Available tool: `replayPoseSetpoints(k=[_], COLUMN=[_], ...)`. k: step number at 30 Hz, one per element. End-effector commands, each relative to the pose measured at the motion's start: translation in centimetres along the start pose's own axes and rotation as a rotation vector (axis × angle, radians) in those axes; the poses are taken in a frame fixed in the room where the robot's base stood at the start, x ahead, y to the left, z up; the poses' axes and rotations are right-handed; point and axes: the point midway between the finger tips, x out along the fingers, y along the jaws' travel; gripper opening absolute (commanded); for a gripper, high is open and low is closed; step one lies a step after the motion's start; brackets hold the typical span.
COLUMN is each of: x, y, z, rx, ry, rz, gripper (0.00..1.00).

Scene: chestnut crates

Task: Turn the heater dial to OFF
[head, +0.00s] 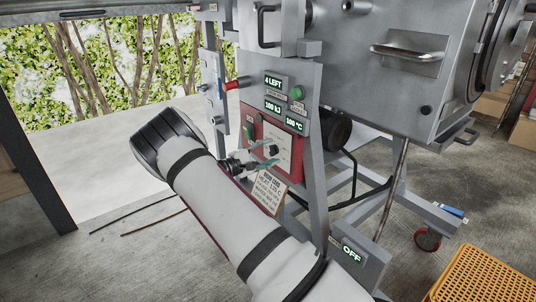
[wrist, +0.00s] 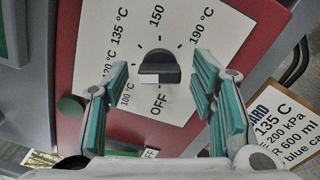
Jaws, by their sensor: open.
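The heater dial is a black knob (wrist: 158,66) on a white scale plate (wrist: 200,40) marked OFF, 100, 120, 135, 150 and 190 °C. OFF is printed below the knob in the wrist view. I cannot tell clearly which mark the knob points at. The plate sits on a red panel (wrist: 85,50), which shows in the head view too (head: 297,158). My gripper (wrist: 161,82) is open, with one teal finger on each side of the knob and no clear contact. In the head view my gripper (head: 262,156) is in front of the dial, partly hidden by my arm.
A lower display reads OFF (head: 351,254). A run card (head: 269,190) hangs just below my gripper. A red-handled lever (head: 236,84) is at the upper left. A yellow crate (head: 480,278) stands lower right.

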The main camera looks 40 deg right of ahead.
Motion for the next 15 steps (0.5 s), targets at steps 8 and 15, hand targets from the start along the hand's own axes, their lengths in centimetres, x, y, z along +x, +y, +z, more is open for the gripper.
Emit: replayPoseSetpoints(k=[8,15], x=[-0.02,-0.02], y=[0.02,0.01], z=[0.0,0.01], rx=[0.0,-0.002], ry=[0.0,0.0], rz=[0.0,0.0], gripper=[0.2,0.04])
